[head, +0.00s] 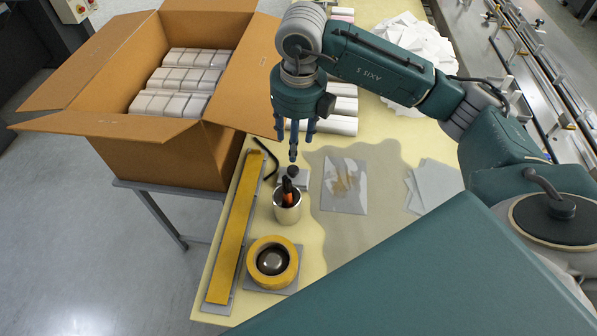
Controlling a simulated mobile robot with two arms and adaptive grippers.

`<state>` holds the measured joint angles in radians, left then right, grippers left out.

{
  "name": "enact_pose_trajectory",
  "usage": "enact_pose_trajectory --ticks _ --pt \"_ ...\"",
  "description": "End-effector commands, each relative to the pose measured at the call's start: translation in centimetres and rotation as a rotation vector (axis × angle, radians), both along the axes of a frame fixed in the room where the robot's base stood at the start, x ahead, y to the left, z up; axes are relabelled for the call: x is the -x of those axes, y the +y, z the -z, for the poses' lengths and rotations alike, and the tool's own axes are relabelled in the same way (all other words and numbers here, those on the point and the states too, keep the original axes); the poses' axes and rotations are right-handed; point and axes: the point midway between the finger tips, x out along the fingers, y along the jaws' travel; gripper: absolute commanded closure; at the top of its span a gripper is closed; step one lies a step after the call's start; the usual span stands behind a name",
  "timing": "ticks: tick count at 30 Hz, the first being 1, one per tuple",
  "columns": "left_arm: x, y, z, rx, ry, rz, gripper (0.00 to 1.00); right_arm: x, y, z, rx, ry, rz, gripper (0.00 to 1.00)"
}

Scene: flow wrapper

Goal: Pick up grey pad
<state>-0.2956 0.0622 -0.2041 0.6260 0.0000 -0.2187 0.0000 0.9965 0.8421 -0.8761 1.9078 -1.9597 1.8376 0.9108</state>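Several flat grey pieces lie on the pale yellow table (325,250), and I cannot tell which is the task's grey pad. Overlapping grey sheets (436,183) lie at the right. A grey sheet (345,202) lies mid-table under a clear wrapper with brownish marks. Another grey piece (289,281) lies under the yellow tape roll (272,262). A small grey block with a dark round knob (293,171) stands behind the metal cup. My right gripper (294,143) points down above this block, its fingers apart and empty. My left gripper is out of view.
The metal cup (287,212) holds dark and orange-handled items. A long yellow strip (236,230) lies along the left edge. An open carton (150,155) of white packs stands left. White packs (342,125) and crumpled white sheets (412,45) lie farther back. A conveyor machine (520,60) is at right.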

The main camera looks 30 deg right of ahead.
Motion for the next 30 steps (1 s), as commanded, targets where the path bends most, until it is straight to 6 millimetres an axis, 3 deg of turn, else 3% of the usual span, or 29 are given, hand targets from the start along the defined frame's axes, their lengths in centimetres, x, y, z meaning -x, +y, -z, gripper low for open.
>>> enact_pose_trajectory --ticks 8,30 --pt "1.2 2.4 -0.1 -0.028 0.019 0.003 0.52 -0.1 -0.1 2.2 0.000 0.006 0.002 0.54" --pt "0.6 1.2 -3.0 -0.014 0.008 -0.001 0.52 -1.0 -0.1 10.8 0.000 0.002 0.000 0.54"
